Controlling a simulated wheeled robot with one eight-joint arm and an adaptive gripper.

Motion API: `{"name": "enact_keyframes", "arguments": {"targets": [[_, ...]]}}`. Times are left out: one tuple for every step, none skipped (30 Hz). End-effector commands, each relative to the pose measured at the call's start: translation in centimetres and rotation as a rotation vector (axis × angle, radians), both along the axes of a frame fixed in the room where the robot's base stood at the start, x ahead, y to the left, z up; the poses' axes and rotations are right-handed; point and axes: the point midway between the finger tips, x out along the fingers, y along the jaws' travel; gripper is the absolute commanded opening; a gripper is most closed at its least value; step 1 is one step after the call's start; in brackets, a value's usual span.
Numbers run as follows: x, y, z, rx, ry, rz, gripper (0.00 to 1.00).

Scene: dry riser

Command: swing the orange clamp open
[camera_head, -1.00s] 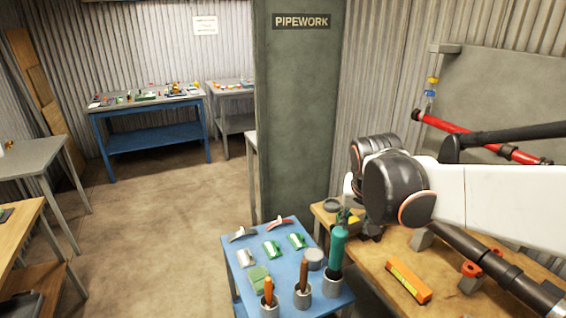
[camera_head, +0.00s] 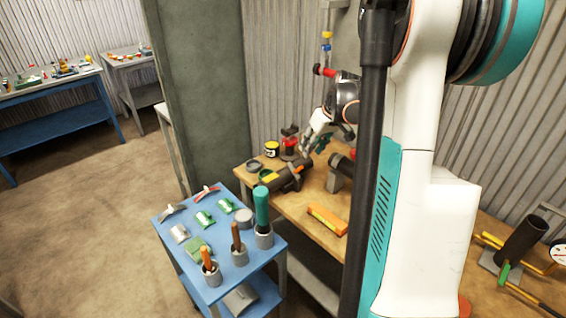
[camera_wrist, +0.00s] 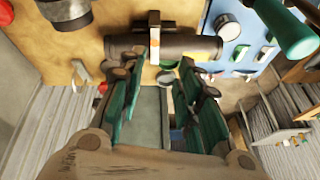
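A dark pipe piece (camera_head: 288,178) lies on the wooden bench in the head view. A small orange part (camera_head: 298,169) on it looks like the orange clamp. In the wrist view the dark pipe (camera_wrist: 195,47) lies crosswise beyond my fingertips, with a narrow orange and white band (camera_wrist: 154,42) across its middle. I cannot tell the clamp's exact position from its small size. My gripper (camera_wrist: 160,78) is open, its green-padded fingers apart with nothing between them. In the head view my gripper (camera_head: 310,146) is just above and behind the pipe, partly blurred into the arm.
A yellow-labelled tin (camera_head: 271,148) stands at the bench's back left. A blue cart (camera_head: 186,265) with tools, green parts and cups stands left of the bench. My arm hides much of the bench's right part.

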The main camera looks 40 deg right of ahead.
Motion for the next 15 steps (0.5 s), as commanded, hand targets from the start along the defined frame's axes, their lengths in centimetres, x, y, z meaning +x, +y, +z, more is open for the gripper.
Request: {"name": "enact_keyframes", "arguments": {"targets": [[-0.2, -0.9, 0.0, 0.002, -0.006, 0.007, 0.32], [-0.2, -1.2, -0.1, 0.003, -0.010, 0.013, 0.32], [-0.3, -1.4, -0.2, 0.004, -0.013, 0.019, 0.32], [-0.3, -1.5, -0.4, 0.003, -0.014, 0.022, 0.32], [-0.2, -1.6, -0.5, 0.003, -0.014, 0.023, 0.32], [-0.1, -1.6, -0.9, 0.003, -0.014, 0.025, 0.32], [0.0, -1.5, -1.1, 0.003, -0.014, 0.025, 0.32], [0.2, -1.4, -1.5, 0.003, -0.014, 0.026, 0.32], [0.4, -1.4, -2.0, 0.003, -0.014, 0.026, 0.32], [0.6, -1.3, -2.4, 0.003, -0.014, 0.026, 0.32], [0.8, -1.3, -2.9, 0.003, -0.014, 0.026, 0.32], [1.1, -1.2, -3.6, 0.002, -0.014, 0.027, 0.32], [1.3, -1.2, -4.2, 0.003, -0.014, 0.026, 0.32], [1.5, -1.2, -4.7, 0.003, -0.014, 0.026, 0.32], [1.9, -1.1, -5.5, 0.002, -0.014, 0.026, 0.32]]}}
